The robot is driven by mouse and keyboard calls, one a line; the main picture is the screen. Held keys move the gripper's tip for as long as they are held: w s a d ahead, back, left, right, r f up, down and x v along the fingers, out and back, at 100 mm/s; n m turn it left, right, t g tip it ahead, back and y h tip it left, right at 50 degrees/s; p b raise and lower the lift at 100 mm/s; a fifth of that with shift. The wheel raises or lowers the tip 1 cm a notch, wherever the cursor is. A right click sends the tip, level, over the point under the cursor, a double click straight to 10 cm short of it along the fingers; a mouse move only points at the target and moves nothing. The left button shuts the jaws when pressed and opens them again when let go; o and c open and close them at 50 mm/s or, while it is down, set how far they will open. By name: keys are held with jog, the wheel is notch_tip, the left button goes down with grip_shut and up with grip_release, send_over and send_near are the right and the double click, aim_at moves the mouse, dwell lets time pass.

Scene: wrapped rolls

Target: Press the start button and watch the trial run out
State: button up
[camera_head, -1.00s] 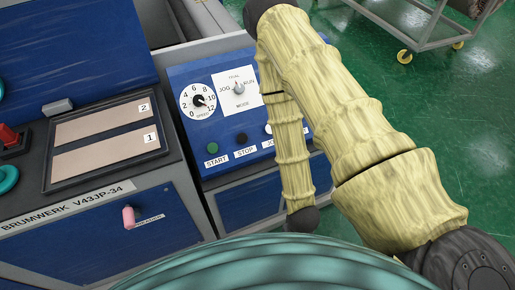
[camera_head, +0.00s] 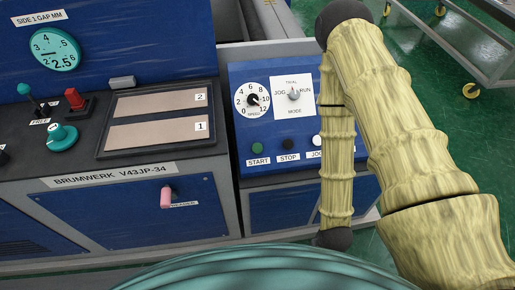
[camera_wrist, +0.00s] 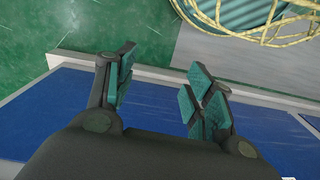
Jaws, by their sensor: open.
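The green start button (camera_head: 257,148) sits above its START label on the blue control panel (camera_head: 262,75) in the head view. The black stop button (camera_head: 288,144) is to its right, and a white button (camera_head: 317,141) lies further right, partly beside my arm. The mode knob (camera_head: 294,94) points up toward TRIAL, with JOG and RUN on either side. The speed dial (camera_head: 252,100) is at its left.
The machine labelled BRUMWERK V43JP-34 (camera_head: 115,176) fills the left, with a red switch (camera_head: 74,98), a teal knob (camera_head: 62,136) and a pink reader piece (camera_head: 167,196). A grey cart (camera_head: 480,50) stands at back right. Green floor (camera_head: 410,45) is open between.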

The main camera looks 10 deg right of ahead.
grip_shut()
dwell(1.4)
